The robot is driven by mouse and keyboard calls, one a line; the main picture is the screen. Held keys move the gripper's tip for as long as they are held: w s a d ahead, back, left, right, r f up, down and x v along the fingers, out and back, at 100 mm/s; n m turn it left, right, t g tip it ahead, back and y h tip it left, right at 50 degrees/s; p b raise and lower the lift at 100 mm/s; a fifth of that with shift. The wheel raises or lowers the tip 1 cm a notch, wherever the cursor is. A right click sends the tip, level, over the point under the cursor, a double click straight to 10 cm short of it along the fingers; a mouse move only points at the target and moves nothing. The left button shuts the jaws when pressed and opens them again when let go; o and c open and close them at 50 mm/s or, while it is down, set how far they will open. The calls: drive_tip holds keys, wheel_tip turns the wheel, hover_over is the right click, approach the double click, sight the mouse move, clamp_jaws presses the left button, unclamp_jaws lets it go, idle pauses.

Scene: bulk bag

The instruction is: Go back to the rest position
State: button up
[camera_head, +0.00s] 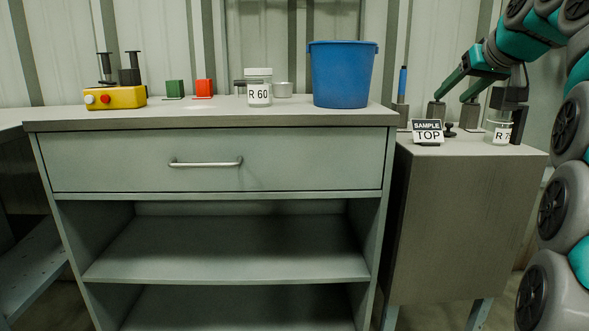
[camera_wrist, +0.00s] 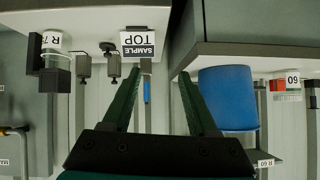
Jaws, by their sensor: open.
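My gripper (camera_head: 451,98) is at the upper right of the head view, above the side cabinet. Its two green fingers are spread apart. In the wrist view my gripper (camera_wrist: 158,82) also shows spread fingers with nothing held between them. A SAMPLE TOP sign (camera_head: 428,131) stands on the side cabinet below the gripper; it appears upside down in the wrist view (camera_wrist: 138,43). Behind it a blue-handled tool (camera_head: 402,83) stands upright in a dark holder. A clear jar labelled R 7-something (camera_head: 500,128) stands at the right, its label partly cut off by a dark part.
The drawer below is shut. The shelves are empty.

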drive_tip(key=s+a+f+g+p, duration=0.2)
drive_tip(key=s+a+f+g, duration=0.1)
drive_tip(key=s+a+f, duration=0.55)
drive_tip(key=s+a+f+g+p, duration=0.2)
drive_tip(key=s+a+f+g, duration=0.3)
drive_tip(key=f, duration=0.6)
drive_tip(key=s+a+f+g+p, duration=0.1)
drive_tip(key=s+f, duration=0.5)
drive_tip(key=s, duration=0.3)
drive_tip(key=s+a+f+g+p, duration=0.1)
drive_tip(key=s+f+g, duration=0.1)
drive_tip(key=s+f, duration=0.4)
drive_tip(key=s+a+f+g+h+p, duration=0.1)
drive_tip(key=s+f, duration=0.5)
drive_tip(key=s, duration=0.8)
drive_tip(key=shift+a+g, duration=0.3)
drive_tip(key=shift+a, duration=0.3)
drive_tip(key=shift+w, duration=0.15)
